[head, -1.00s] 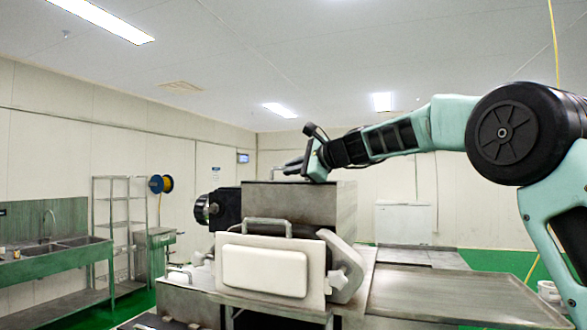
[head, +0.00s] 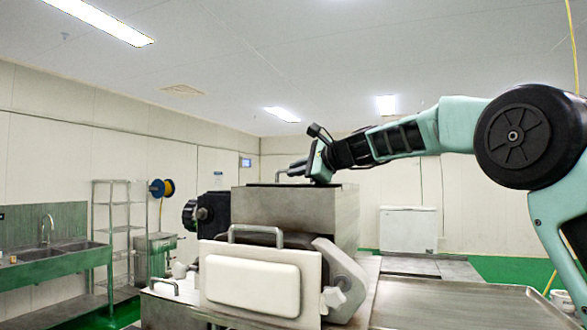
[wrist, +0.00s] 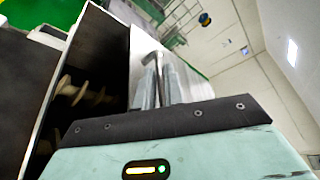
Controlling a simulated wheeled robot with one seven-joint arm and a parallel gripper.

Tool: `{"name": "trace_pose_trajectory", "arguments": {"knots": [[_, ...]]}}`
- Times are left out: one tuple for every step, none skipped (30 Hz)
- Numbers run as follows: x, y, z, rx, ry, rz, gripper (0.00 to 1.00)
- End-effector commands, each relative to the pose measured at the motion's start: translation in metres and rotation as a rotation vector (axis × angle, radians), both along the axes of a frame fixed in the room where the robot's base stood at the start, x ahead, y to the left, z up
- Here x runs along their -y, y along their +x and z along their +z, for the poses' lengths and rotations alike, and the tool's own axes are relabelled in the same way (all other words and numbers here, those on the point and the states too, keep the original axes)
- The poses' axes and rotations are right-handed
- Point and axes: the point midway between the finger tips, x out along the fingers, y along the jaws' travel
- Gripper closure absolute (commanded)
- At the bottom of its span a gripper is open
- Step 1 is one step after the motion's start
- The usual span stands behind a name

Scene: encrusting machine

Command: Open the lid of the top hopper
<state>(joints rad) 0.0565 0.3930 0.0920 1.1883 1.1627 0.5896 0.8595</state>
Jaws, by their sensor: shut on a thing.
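The top hopper (head: 290,208) is a grey metal box on top of the machine. In the wrist view its opening (wrist: 70,95) shows on the left, with a pale auger inside. A light lid panel (wrist: 138,42) lies beside the opening, with a metal bar handle (wrist: 150,57). My gripper (wrist: 160,82) is shut on this handle, a finger on each side. In the head view my gripper (head: 297,167) is just above the hopper's top edge. The lid's exact tilt cannot be told there.
A white front block (head: 253,283) with its own handle (head: 255,229) stands below the hopper. A flat metal table (head: 455,302) lies to the right. A sink (head: 55,252) and a rack (head: 118,225) stand at the left wall, a white chest (head: 408,229) at the back.

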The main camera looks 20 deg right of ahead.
Motion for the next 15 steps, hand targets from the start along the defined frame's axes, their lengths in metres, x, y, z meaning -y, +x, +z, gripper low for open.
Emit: {"name": "trace_pose_trajectory", "arguments": {"knots": [[0.009,0.007,-0.002,-0.003,-0.004,-0.010,1.00],[0.011,0.009,-0.002,-0.004,-0.003,-0.010,1.00],[0.013,0.013,-0.002,-0.004,-0.003,-0.009,1.00],[0.015,0.015,-0.002,-0.004,-0.003,-0.009,1.00],[0.017,0.018,-0.002,-0.005,-0.003,-0.007,1.00],[0.019,0.022,-0.003,-0.005,-0.001,-0.007,1.00],[0.021,0.025,-0.003,-0.004,-0.001,-0.007,1.00],[0.023,0.028,-0.004,-0.006,-0.001,-0.007,1.00],[0.026,0.031,-0.003,-0.005,0.000,-0.006,1.00],[0.028,0.034,-0.004,-0.006,-0.001,-0.006,1.00],[0.030,0.038,-0.004,-0.006,-0.001,-0.005,1.00],[0.033,0.042,-0.004,-0.005,0.000,-0.005,1.00],[0.035,0.045,-0.005,-0.006,0.001,-0.005,1.00],[0.037,0.048,-0.005,-0.006,0.000,-0.005,1.00],[0.040,0.051,-0.005,-0.006,-0.001,-0.004,1.00]]}}
